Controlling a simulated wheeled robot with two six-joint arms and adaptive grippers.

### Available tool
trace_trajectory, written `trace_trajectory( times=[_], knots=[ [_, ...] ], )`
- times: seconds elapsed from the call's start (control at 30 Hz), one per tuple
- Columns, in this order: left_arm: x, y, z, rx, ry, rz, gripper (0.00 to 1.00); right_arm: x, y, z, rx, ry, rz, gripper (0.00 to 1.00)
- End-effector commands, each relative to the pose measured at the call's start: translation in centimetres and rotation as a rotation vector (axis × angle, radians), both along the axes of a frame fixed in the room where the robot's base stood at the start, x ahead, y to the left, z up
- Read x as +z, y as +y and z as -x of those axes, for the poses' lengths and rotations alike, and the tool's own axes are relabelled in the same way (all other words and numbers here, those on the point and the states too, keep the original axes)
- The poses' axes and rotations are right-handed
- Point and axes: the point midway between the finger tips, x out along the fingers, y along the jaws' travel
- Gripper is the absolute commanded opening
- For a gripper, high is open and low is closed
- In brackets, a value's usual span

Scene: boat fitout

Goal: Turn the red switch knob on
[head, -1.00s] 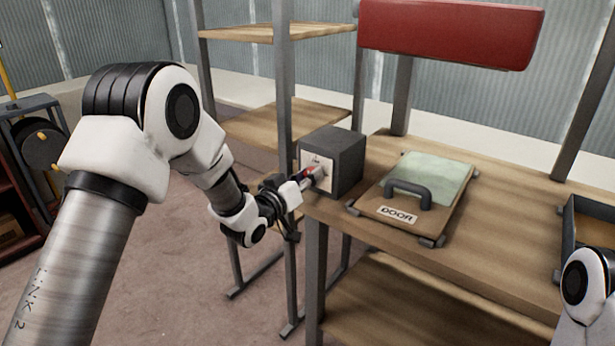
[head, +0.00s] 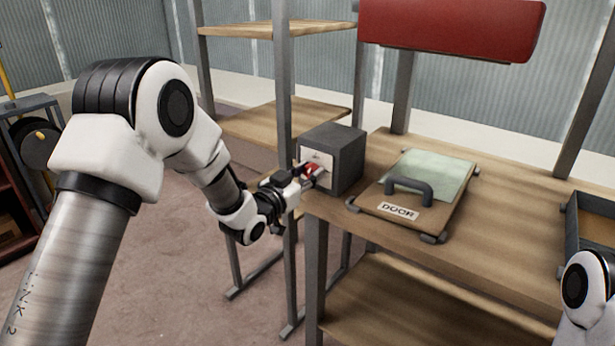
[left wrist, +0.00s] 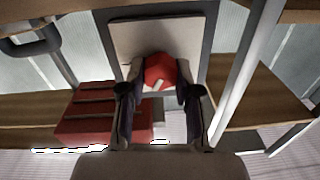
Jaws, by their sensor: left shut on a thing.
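The red switch knob (head: 311,170) sits on the pale front plate of a dark grey box (head: 344,160) at the bench's left end. In the left wrist view the red knob (left wrist: 160,72), with a pale pointer mark, stands out from the pale plate (left wrist: 150,40). My left gripper (head: 314,176) is shut on the knob, its two dark fingers on either side of it, as the left wrist view also shows (left wrist: 159,85). The fingers hide part of the knob's sides. Of my right arm only a link shows at the lower right; its gripper is out of view.
A door panel (head: 386,210) with a dark handle lies on the wooden bench (head: 480,235) right of the box. A shelf post (head: 283,90) stands close behind my left gripper. A red cabinet (head: 450,28) hangs above. A dark tray (head: 590,240) is at the right.

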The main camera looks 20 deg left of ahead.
Motion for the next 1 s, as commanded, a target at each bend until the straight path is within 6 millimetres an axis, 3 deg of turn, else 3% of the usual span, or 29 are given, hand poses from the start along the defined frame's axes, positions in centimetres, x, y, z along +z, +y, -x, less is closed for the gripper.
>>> trace_trajectory(
  times=[1.0],
  knots=[
    [-0.4, -0.1, 0.0, 0.000, -0.315, -0.868, 0.00, -5.1, 0.0, 0.0, 0.000, 0.000, 0.000, 0.46]
  ],
)
